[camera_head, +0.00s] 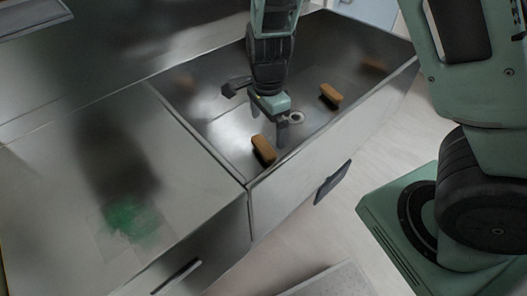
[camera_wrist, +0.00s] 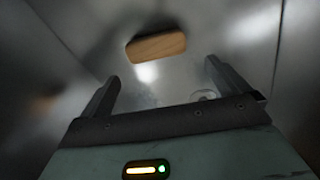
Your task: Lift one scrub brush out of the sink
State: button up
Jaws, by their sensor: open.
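Two brown scrub brushes lie apart on the floor of the steel sink (camera_head: 215,112). The nearer scrub brush (camera_head: 264,150) is close to the sink's front wall, and the farther scrub brush (camera_head: 330,96) is to the right. My gripper (camera_head: 282,132) is down inside the sink, between the two brushes and nearer the first. In the wrist view my gripper (camera_wrist: 160,82) is open with nothing between its fingers. One scrub brush (camera_wrist: 156,47) lies beyond the fingertips there, tilted slightly. Which of the two it is, I cannot tell for sure.
A round drain (camera_head: 296,117) is in the sink floor beside my gripper. Sink walls close in on all sides. A bare steel counter (camera_head: 60,160) lies to the left, with a green blurred reflection. A dark handle (camera_head: 333,182) sticks out from the front.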

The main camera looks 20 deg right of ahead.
aim_at(264, 146)
jog(key=f, duration=0.2)
jog(key=f+b, duration=0.1)
jog(key=f, duration=0.1)
jog(key=a+f, duration=0.1)
jog(key=f, duration=0.1)
jog(key=shift+s+a+f+b, duration=0.1)
jog(key=shift+s+f+b, duration=0.1)
jog(key=shift+s+b, duration=0.15)
jog(key=shift+r, duration=0.1)
jog(key=c, duration=0.8)
